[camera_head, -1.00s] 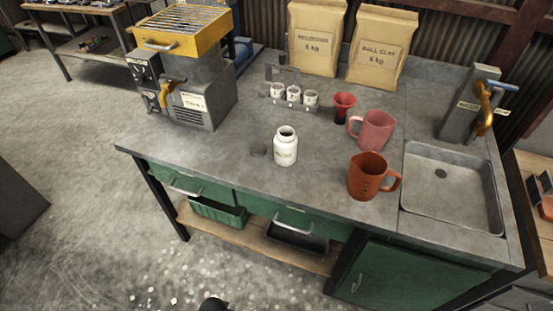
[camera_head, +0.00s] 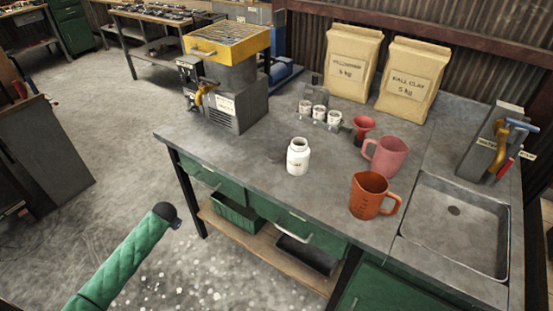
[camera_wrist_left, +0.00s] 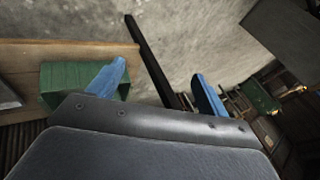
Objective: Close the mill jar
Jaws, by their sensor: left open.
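The white mill jar (camera_head: 298,158) stands upright on the grey workbench (camera_head: 225,155) in the head view. Its mouth is at the top, and no lid shows on it. A faint dark round patch beside its left side is too unclear to name. My left arm comes in from the lower left of the head view, in front of the bench and well apart from the jar. In the left wrist view my left gripper (camera_wrist_left: 160,88) has its two blue fingers wide apart with nothing between them. My right gripper is out of view.
A yellow-topped machine (camera_head: 230,80) stands at the back left. A sink (camera_head: 455,222) is farther right. The bench's front left is clear.

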